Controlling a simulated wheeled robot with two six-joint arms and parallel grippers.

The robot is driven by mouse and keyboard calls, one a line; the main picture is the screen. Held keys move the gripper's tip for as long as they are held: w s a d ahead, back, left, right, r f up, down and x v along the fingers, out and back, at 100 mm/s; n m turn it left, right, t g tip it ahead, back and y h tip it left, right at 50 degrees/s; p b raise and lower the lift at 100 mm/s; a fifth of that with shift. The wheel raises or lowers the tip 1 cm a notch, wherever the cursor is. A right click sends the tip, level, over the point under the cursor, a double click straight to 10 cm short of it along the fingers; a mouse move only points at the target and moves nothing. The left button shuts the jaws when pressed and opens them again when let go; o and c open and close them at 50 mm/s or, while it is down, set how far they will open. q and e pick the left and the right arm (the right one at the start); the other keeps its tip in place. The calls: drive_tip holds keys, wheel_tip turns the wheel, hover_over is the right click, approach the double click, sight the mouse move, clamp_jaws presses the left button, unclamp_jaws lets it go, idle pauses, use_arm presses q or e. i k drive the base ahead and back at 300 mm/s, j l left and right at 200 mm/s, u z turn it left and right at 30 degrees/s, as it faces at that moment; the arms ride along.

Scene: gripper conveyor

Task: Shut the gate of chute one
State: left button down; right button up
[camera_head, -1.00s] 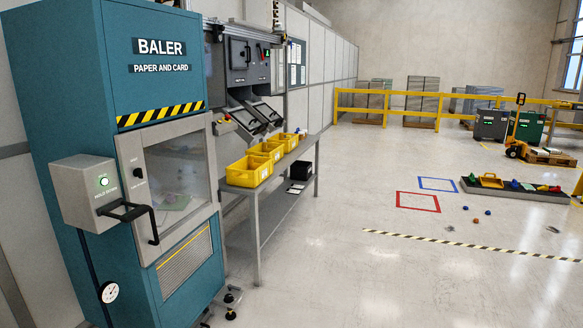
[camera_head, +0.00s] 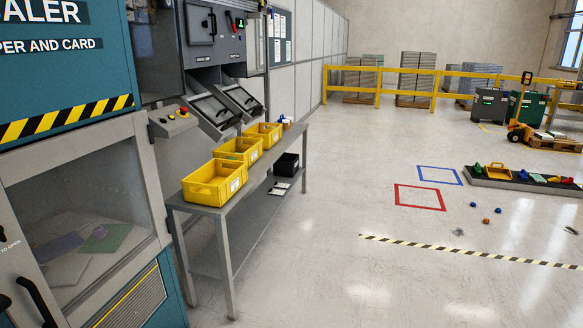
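Two dark chutes slope down from a grey machine in the head view. The nearer chute (camera_head: 215,111) and the farther chute (camera_head: 244,98) sit side by side above the yellow bins. Small labels on the panel above them are too small to read, so I cannot tell which is chute one. Dark lever-like parts show by the chutes; whether the gates are open or shut I cannot tell. Neither of my grippers is in view.
A grey bench (camera_head: 232,205) carries several yellow bins (camera_head: 214,182) and a black box (camera_head: 286,164). The teal baler (camera_head: 70,110) stands close at the left. A control box (camera_head: 175,122) with a red button juts out beside the chutes. Open floor lies to the right, with red and blue floor squares.

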sight(230, 123)
drive_tip(key=i, duration=3.15)
drive_tip(key=z, duration=0.3)
